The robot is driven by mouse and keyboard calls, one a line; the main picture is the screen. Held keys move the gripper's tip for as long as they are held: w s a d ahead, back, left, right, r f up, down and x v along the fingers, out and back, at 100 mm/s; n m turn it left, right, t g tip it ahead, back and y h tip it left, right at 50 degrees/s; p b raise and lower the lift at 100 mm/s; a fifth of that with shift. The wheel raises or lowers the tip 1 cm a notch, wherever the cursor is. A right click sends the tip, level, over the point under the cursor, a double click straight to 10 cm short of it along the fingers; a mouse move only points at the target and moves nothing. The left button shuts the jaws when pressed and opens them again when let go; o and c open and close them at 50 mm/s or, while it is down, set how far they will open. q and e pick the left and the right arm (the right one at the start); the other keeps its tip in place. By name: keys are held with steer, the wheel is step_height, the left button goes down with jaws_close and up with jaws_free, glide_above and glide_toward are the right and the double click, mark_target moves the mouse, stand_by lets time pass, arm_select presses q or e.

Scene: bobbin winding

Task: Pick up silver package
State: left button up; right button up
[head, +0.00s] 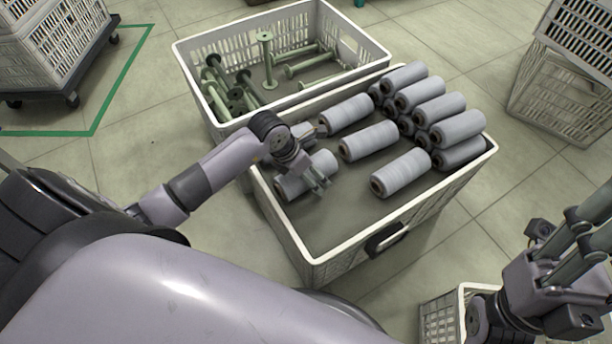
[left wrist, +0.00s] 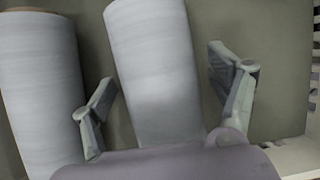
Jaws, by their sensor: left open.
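Several silver packages, grey-white wound cylinders, lie in the front white crate (head: 322,262). One silver package (head: 308,176) lies at the crate's left side, partly hidden by my left gripper (head: 318,184). In the left wrist view this silver package (left wrist: 155,70) lies between the two spread fingers of my left gripper (left wrist: 165,85). A gap shows between the package and the right finger, and the left finger is close to its other side. Another silver package (left wrist: 42,85) lies to the left there. My right gripper (head: 560,285) is at the lower right, away from the crate; its jaw state is unclear.
More silver packages (head: 440,106) are stacked at the crate's right end. Behind stands a white crate (head: 366,40) with green bobbins (head: 266,60). A small white crate (head: 440,318) is near my right gripper. The crate's front floor is bare.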

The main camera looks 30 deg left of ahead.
arm_select(q)
steer(key=c, duration=1.5)
